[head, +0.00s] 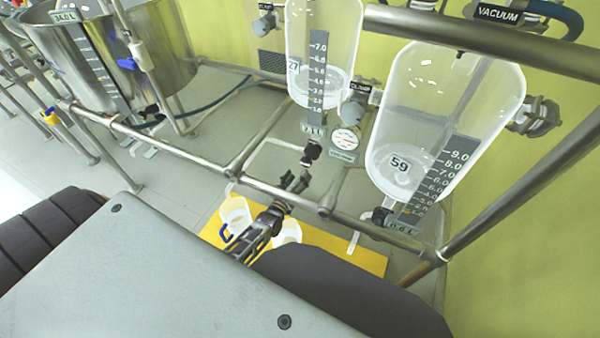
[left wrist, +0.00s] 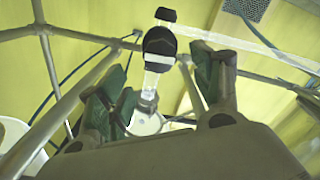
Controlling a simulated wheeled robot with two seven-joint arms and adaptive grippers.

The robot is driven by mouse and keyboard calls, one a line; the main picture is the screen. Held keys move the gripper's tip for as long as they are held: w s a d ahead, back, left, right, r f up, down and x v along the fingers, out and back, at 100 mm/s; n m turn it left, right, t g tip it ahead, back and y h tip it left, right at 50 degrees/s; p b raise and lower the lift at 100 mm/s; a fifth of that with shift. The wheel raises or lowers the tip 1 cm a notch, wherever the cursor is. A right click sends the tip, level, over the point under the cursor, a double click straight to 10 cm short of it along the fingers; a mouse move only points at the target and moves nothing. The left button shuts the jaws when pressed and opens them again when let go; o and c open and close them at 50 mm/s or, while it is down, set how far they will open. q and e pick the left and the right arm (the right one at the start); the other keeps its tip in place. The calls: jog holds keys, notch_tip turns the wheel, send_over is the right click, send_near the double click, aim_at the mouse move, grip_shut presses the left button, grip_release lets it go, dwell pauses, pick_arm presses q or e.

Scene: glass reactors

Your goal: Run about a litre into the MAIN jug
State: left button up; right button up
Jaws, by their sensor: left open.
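A clear glass vessel (head: 322,50) with tag 27 and a printed scale hangs at the top middle. A black drain valve (head: 311,153) sits under it. My left gripper (head: 296,182) is just below this valve in the head view, open and empty. In the left wrist view its green-padded fingers stand apart (left wrist: 160,95), with a black valve part (left wrist: 159,42) on a clear tube beyond them. Two whitish jugs stand below: one with a blue handle (head: 235,212), one partly hidden by my gripper (head: 288,231). I cannot read which is MAIN. My right gripper is not in view.
A second glass vessel (head: 445,110) with tag 59 hangs at the right, with its own valve (head: 381,216). A yellow mat (head: 345,252) lies under the jugs. Steel rails (head: 180,153) cross in front of the vessels. A large steel tank (head: 165,45) stands at the left.

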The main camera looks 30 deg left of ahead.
pick_arm(q)
jog(key=shift+s+d, duration=0.1)
jog(key=shift+s, duration=1.9)
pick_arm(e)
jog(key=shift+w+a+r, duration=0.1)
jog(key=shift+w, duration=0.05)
pick_arm(q)
jog(key=m+b, duration=0.1)
jog(key=b, duration=0.2)
jog(key=s+m+b, duration=0.1)
jog(key=m+b, duration=0.1)
jog(key=b, duration=0.2)
jog(key=shift+s+d+f+m+b, duration=0.1)
jog(key=shift+s+f+m+b, duration=0.1)
jog(key=shift+m+b, duration=0.1)
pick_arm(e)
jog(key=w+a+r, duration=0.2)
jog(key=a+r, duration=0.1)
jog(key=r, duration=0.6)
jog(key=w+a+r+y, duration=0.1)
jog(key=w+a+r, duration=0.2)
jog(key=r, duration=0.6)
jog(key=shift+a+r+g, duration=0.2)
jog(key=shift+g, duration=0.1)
pick_arm(q)
jog(key=shift+w, duration=0.15)
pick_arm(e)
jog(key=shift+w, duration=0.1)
